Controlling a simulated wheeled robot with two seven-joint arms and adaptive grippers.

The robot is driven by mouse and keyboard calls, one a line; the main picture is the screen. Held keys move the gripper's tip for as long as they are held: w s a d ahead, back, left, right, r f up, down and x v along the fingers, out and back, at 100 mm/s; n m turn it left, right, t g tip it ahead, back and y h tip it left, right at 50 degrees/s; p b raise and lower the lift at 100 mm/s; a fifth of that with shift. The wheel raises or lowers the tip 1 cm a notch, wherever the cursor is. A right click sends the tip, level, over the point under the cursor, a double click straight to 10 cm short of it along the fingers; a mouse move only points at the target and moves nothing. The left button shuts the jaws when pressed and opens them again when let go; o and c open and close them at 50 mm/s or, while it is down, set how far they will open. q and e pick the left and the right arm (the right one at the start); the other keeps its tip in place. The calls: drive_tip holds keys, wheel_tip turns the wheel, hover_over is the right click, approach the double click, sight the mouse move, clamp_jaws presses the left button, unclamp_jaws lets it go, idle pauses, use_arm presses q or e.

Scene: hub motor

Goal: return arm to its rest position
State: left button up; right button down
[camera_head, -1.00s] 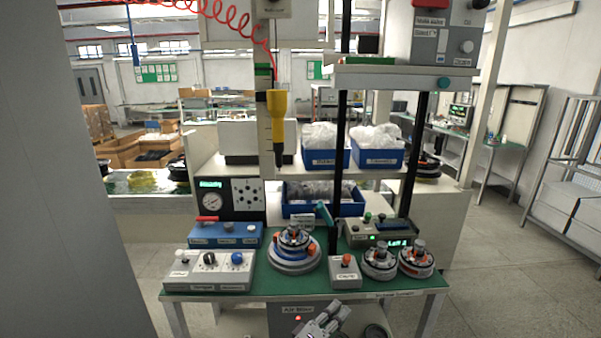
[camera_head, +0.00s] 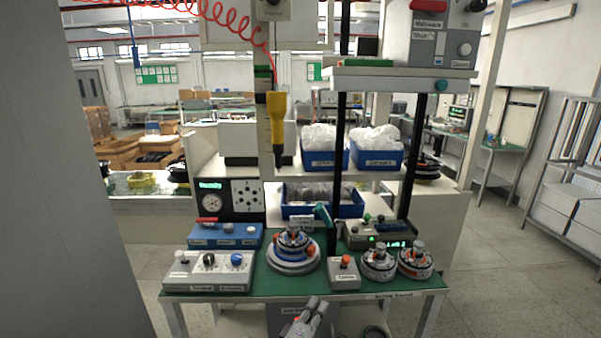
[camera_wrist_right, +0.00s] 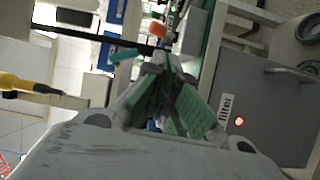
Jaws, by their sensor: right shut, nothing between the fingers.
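My right gripper (camera_head: 312,308) shows at the bottom centre of the head view, below the front edge of the green-topped workbench (camera_head: 215,281). In the right wrist view its fingers (camera_wrist_right: 165,95) with green pads are together and hold nothing. The gripper is apart from the things on the bench. My left gripper is in neither view.
On the bench stand a hub motor on a round base (camera_head: 293,252), two smaller hubs (camera_head: 379,263), a grey button box (camera_head: 343,274) and a grey control box (camera_head: 208,272). A yellow screwdriver (camera_head: 277,125) hangs above. Blue bins (camera_head: 377,158) sit on the shelf behind.

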drive_tip(key=w+a+f+n+g+y, duration=0.2)
drive_tip(key=w+f+y, duration=0.15)
drive_tip(key=f, duration=0.75)
drive_tip(key=w+a+f+n+g+y, duration=0.1)
drive_tip(key=w+a+f+g+y, duration=0.3)
drive_tip(key=f, duration=0.6)
drive_tip(key=s+d+f+m+g+y, duration=0.1)
drive_tip(key=s+d+f+m, duration=0.2)
drive_tip(key=f, duration=0.4)
drive_tip(key=s+d+f+m+y, duration=0.1)
drive_tip(key=s+d+f, duration=0.2)
drive_tip(key=d+f, duration=0.3)
drive_tip(key=s+d+f+m+g+y, duration=0.1)
drive_tip(key=s+d+f, duration=0.2)
drive_tip(key=f, duration=0.5)
drive_tip(key=s+d+f+m+g+h, duration=0.1)
drive_tip(key=s+d+f+m+g, duration=0.15)
drive_tip(key=s+d+f, duration=0.7)
drive_tip(key=s+d+f+m+g+h, duration=0.1)
drive_tip(key=s+d+f+m, duration=0.5)
drive_tip(key=s, duration=0.6)
drive_tip(key=s+d+f+g, duration=0.1)
drive_tip(key=s+f+g, duration=0.1)
drive_tip(key=s, duration=1)
drive_tip(key=s+d+f+n+g, duration=0.1)
drive_tip(key=s+f, duration=0.3)
drive_tip(key=s, duration=0.9)
drive_tip(key=shift+s+d+g+h, duration=0.3)
drive_tip(key=shift+d+g+h, duration=0.05)
drive_tip(key=shift+d, duration=0.35)
